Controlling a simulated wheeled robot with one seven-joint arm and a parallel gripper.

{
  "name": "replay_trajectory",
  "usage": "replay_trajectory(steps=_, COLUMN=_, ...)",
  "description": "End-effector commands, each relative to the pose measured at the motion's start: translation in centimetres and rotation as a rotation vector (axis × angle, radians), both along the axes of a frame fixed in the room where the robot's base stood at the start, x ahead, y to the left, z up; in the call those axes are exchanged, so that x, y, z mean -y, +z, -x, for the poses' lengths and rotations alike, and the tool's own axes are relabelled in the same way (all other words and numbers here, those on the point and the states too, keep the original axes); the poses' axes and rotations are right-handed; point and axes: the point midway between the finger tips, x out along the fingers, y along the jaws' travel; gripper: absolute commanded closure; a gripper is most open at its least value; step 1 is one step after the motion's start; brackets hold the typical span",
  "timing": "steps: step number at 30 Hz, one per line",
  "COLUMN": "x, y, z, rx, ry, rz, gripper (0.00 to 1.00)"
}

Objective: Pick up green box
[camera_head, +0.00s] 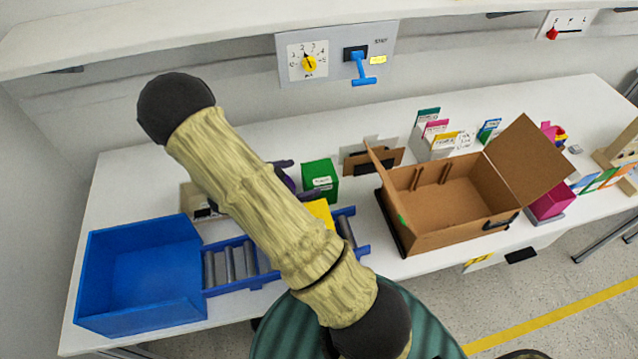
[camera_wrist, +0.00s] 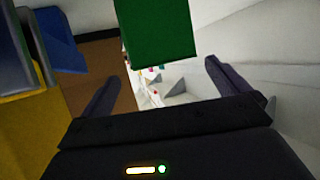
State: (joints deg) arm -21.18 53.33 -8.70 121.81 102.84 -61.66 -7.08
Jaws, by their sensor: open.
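The green box (camera_head: 322,184) stands on the white table, with a white label on its front, just right of my gripper (camera_head: 304,178) in the head view. In the wrist view the green box (camera_wrist: 155,30) shows at the top centre, beyond and between the two spread dark fingers of my gripper (camera_wrist: 162,72). The fingers are open with nothing held between them. My arm hides part of the gripper in the head view. I cannot tell whether a finger touches the box.
A yellow box (camera_head: 320,213) sits close by at the blue roller conveyor (camera_head: 240,262), which leads to a blue bin (camera_head: 140,275). An open cardboard box (camera_head: 455,205) stands to the right. A rotary switch panel (camera_head: 335,55) is on the wall behind.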

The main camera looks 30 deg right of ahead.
Motion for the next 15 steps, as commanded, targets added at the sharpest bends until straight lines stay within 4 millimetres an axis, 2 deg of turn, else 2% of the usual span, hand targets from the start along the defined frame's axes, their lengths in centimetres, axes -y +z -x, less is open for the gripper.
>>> replay_trajectory(steps=10, x=3.9, y=-1.8, z=-0.3, rx=-0.002, ry=-0.002, rz=0.002, gripper=0.00)
replay_trajectory(steps=15, x=4.7, y=-2.2, z=-0.4, rx=0.000, ry=-0.001, rz=-0.001, gripper=0.00)
